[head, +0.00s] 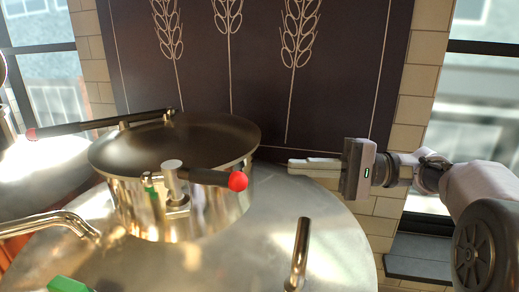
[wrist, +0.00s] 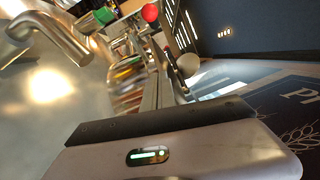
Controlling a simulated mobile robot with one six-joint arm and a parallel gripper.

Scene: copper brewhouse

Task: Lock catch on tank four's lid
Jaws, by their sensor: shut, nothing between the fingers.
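The lid (head: 185,140) is a dark round disc on the polished steel neck of a tank (head: 330,235). At its front is a catch (head: 205,176) with a steel pivot, a black handle pointing right and a red ball end (head: 237,181). A green piece (head: 150,186) shows by the pivot. The red ball (wrist: 150,12) and a green part (wrist: 103,15) also show in the wrist view. Whether the catch is locked I cannot tell. My gripper (head: 300,164) is shut and empty, right of the red ball and apart from it, fingers pointing left.
A second black bar (head: 95,124) with a red end runs along the lid's back left. A bent steel pipe (head: 50,222) and an upright steel stub (head: 299,252) stand on the tank top. A green block (head: 68,285) is at the front left. A dark wheat panel (head: 340,70) stands behind.

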